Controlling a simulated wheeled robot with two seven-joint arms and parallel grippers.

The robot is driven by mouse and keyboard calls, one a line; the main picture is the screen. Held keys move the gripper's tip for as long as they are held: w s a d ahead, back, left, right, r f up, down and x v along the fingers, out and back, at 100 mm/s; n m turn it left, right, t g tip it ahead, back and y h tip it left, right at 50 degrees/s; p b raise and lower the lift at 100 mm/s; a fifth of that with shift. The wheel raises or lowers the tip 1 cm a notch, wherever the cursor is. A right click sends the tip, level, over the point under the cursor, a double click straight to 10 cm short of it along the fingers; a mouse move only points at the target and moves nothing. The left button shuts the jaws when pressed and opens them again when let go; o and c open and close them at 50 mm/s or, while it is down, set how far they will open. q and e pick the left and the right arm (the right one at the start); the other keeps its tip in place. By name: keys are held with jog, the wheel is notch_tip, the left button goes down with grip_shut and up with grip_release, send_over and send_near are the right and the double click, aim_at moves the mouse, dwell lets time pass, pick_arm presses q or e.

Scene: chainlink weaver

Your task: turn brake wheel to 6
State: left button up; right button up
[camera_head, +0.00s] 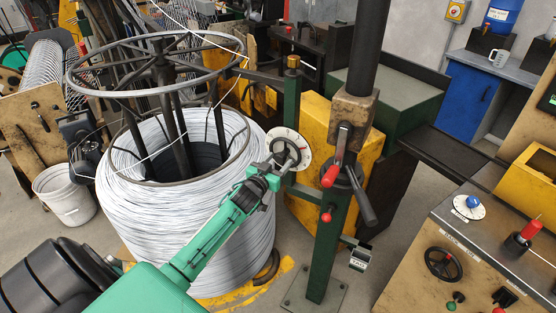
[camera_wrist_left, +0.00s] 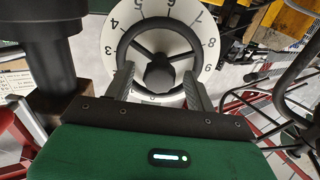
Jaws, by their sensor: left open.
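The brake wheel (camera_head: 287,150) is a small black handwheel in front of a white round dial (camera_head: 303,147), beside the green post. In the left wrist view the wheel (camera_wrist_left: 160,70) shows spokes and a dark hub, and the dial (camera_wrist_left: 112,35) carries numbers, with 3 to 9 readable around the left, top and right. I cannot make out a pointer. My left gripper (camera_head: 273,168) is at the wheel's near side. In the left wrist view its fingers (camera_wrist_left: 158,78) are apart, one on each side of the wheel's lower part; contact is unclear. My right gripper is not in view.
A large wire coil (camera_head: 185,220) stands left of the wheel, with a round metal frame (camera_head: 110,85) above it. A green post (camera_head: 326,245) with a red-tipped lever (camera_head: 332,174) stands close on the right. A control bench (camera_head: 460,225) is at the far right.

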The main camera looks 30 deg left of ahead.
pick_arm(q)
jog(key=shift+w, duration=0.25)
jog(key=c, duration=1)
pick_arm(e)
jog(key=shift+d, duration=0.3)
